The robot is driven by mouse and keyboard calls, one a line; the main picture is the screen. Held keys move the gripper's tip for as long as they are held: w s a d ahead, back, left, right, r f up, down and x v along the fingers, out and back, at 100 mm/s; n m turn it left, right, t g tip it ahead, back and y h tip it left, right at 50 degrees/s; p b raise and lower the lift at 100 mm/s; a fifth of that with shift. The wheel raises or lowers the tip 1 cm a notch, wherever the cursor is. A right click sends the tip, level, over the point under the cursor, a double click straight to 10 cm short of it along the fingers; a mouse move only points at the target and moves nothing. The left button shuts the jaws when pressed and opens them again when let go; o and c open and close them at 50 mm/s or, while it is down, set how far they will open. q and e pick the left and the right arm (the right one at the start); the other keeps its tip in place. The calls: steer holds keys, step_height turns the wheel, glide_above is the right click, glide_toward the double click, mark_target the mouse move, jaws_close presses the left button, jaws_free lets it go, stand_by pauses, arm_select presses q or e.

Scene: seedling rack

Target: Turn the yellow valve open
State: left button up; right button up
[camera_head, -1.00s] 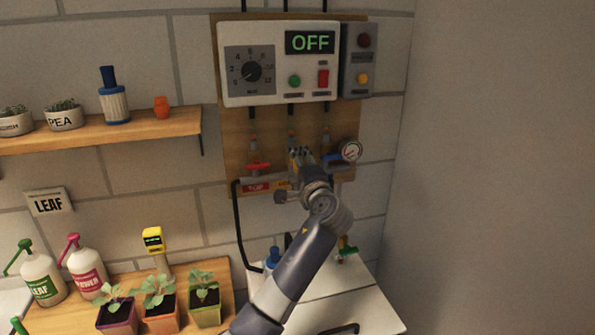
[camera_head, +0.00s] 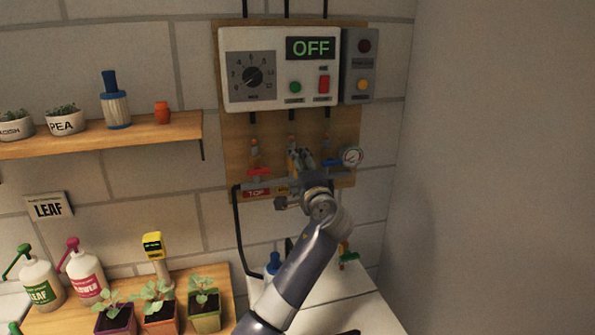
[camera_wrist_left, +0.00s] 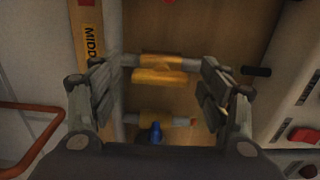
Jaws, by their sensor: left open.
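The yellow valve's handle (camera_wrist_left: 158,77) lies between the two fingers of my left gripper in the left wrist view, with a gap on each side. Its bar lies crosswise in that view, beside a pipe stub. My left gripper (camera_wrist_left: 160,92) is open and empty around the handle. In the head view my left gripper (camera_head: 299,161) is in front of the pipe board and hides the yellow valve. A red valve (camera_head: 258,171) is to its left and a blue valve (camera_head: 332,161) to its right. My right gripper is not in view.
A white control box (camera_head: 280,68) reading OFF is above the valves. A black hose (camera_head: 238,225) hangs at the left. Seedling pots (camera_head: 160,308) stand on a wooden bench lower left.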

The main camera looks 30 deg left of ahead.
arm_select(q)
steer(key=v, duration=1.2)
stand_by(0.3)
